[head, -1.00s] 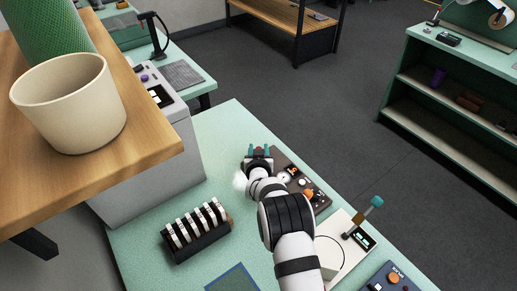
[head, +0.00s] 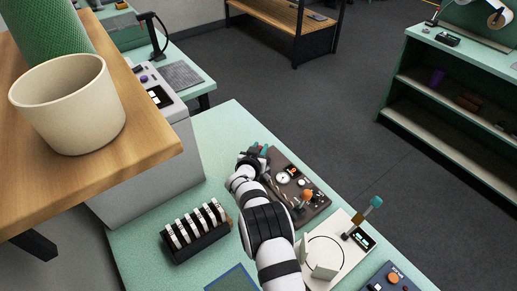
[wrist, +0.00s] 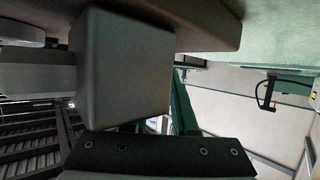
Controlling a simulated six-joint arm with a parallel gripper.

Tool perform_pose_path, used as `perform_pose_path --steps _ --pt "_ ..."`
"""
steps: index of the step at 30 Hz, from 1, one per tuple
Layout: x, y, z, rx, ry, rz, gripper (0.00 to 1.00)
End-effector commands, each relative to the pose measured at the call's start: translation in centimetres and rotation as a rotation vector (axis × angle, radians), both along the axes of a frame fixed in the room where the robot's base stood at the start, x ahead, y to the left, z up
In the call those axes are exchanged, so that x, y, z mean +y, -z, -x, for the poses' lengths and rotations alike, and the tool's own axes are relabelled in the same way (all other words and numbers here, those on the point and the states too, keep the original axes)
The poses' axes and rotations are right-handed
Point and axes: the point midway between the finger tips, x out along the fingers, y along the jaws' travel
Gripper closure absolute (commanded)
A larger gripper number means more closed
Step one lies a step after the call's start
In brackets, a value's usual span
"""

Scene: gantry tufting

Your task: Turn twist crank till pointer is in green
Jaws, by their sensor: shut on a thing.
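The brown control panel (head: 318,199) lies on the mint-green table, with a small white round gauge (head: 284,177) and orange knobs on its face. The gauge's pointer and any green zone are too small to read. My gripper (head: 258,152) is at the panel's far left end, tilted over, and shut on the twist crank, which is mostly hidden by the gripper. In the wrist view a large grey block (wrist: 125,65) fills the middle in front of the gripper mount, and the fingertips cannot be made out.
A black rack with white pieces (head: 196,233) stands left of my arm. A white device with a lever (head: 358,262) and a blue box (head: 385,283) are at the lower right. A wooden shelf with a cream pot (head: 68,105) rises at the left.

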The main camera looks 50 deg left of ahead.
Motion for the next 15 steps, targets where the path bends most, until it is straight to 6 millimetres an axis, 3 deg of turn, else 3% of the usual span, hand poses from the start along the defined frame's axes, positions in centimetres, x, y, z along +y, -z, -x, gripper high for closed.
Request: perform_pose_path --steps 15 --pt "0.00 -0.08 -0.91 -0.001 0.265 -0.003 1.00"
